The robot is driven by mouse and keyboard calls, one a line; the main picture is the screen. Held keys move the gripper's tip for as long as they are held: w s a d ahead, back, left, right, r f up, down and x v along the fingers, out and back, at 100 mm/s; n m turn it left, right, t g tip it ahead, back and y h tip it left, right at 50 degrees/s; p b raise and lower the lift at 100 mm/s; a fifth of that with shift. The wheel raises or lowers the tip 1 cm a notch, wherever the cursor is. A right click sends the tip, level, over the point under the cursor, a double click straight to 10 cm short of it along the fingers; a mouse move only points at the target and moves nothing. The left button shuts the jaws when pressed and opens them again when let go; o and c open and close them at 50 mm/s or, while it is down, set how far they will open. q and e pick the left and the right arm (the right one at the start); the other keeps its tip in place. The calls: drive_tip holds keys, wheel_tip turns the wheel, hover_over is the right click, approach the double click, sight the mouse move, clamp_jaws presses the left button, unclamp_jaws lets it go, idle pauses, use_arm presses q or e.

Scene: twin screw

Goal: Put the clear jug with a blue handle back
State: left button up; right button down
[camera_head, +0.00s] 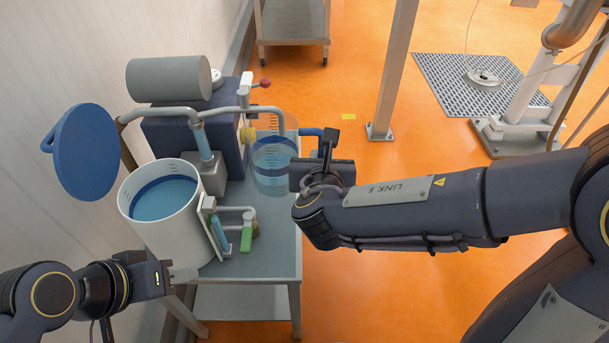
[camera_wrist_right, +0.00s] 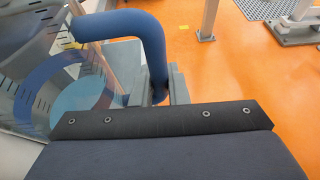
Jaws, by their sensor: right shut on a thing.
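The clear jug (camera_head: 273,178) with dark graduation marks and a blue band is at the right side of the cart top, beside the dark blue machine body. Its blue handle (camera_wrist_right: 145,28) points right, towards my right arm. My right gripper (camera_head: 326,146) is shut on that handle; its grey fingers (camera_wrist_right: 160,88) clasp the handle's lower part in the right wrist view. I cannot tell whether the jug's base touches the cart. My left gripper (camera_head: 184,274) is at the lower left, close to the white bucket's base; its finger opening is unclear.
A white bucket (camera_head: 190,222) of blue liquid stands on the grey cart (camera_head: 277,245), with a round blue lid (camera_head: 85,152) raised at its left. A grey cylinder (camera_head: 168,78), pipes and a green-handled valve (camera_head: 246,238) crowd the cart.

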wheel_tip(320, 180, down, 11)
drive_tip(key=b, duration=0.5)
drive_tip(key=w+f+b, duration=0.1)
drive_tip(key=w, duration=0.7)
drive_tip(key=shift+d+f, duration=0.15)
drive_tip(key=shift+d, duration=0.1)
drive_tip(key=shift+f+b, duration=0.15)
drive_tip(key=shift+b, duration=0.2)
drive_tip(key=c, duration=1.9)
unclamp_jaws()
drive_tip(key=shift+f, duration=0.1)
drive_tip(key=o, duration=0.5)
